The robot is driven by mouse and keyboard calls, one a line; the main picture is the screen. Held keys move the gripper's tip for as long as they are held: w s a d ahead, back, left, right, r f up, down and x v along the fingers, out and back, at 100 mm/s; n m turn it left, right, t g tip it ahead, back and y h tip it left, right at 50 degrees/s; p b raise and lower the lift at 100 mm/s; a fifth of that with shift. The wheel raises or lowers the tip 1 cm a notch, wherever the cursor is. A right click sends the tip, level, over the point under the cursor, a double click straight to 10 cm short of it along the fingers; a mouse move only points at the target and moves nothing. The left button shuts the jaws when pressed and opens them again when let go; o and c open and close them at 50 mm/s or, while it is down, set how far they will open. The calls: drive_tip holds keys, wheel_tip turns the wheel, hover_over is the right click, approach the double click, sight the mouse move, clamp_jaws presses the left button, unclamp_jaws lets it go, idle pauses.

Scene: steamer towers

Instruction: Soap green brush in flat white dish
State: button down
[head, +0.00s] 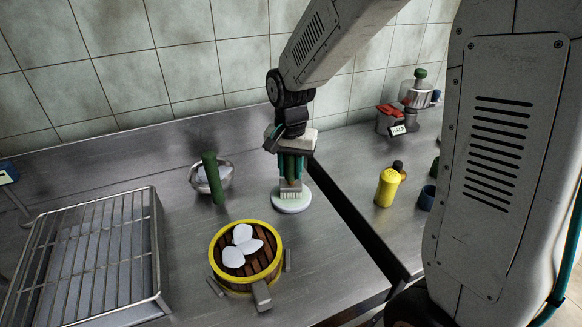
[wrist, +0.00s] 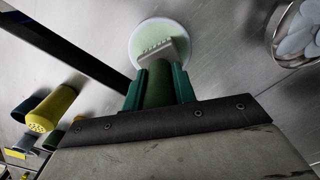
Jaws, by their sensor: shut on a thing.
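My gripper (head: 291,175) is shut on the green brush (head: 290,170), upright by its green handle. In the wrist view my gripper (wrist: 159,85) shows green fingers on either side of the brush handle (wrist: 158,88). The brush's pale bristle head (wrist: 160,48) points down at the flat white dish (head: 291,207). The dish also shows in the wrist view (wrist: 148,28), round, with a pale green inside. The bristles overlap the dish in both views and appear to be in it; exact contact is hard to tell.
A yellow-rimmed steamer basket (head: 215,262) with white pieces stands in front. A metal bowl (head: 228,178) with a green handle (head: 212,176) is left of the dish. A wire rack (head: 150,230) is far left. A yellow shaker (head: 387,188) stands right, past a dark gap (head: 345,215).

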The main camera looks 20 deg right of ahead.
drive_tip(key=shift+r, duration=2.95)
